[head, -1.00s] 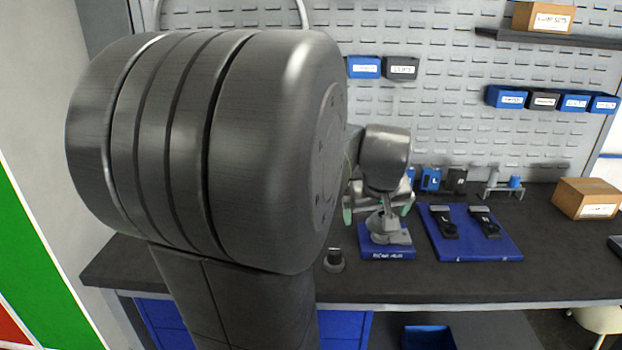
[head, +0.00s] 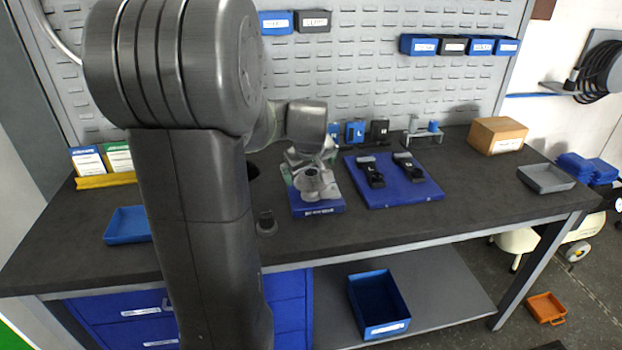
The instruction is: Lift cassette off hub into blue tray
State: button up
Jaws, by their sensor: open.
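The hub stand (head: 322,209) is a blue block with a white label on the bench, in the middle of the head view. A silver, round, stepped part (head: 311,186) sits on it. It looks like the cassette on its hub, but I cannot tell the two apart. My gripper (head: 311,167) is open, above and around the top of this part. Whether the fingers touch it is unclear. A shallow blue tray (head: 127,226) lies on the bench at the left. Its right end is hidden by my arm.
A blue mat (head: 420,190) with two black tools lies right of the stand. A small dark round part (head: 267,222) stands left of it. A cardboard box (head: 497,136) and a grey tray (head: 546,178) are further right. A blue bin (head: 379,303) is on the lower shelf.

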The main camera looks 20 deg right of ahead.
aim_at(309, 175)
jog(key=shift+x, duration=2.25)
jog(key=shift+a, duration=0.1)
jog(key=c, duration=1.2)
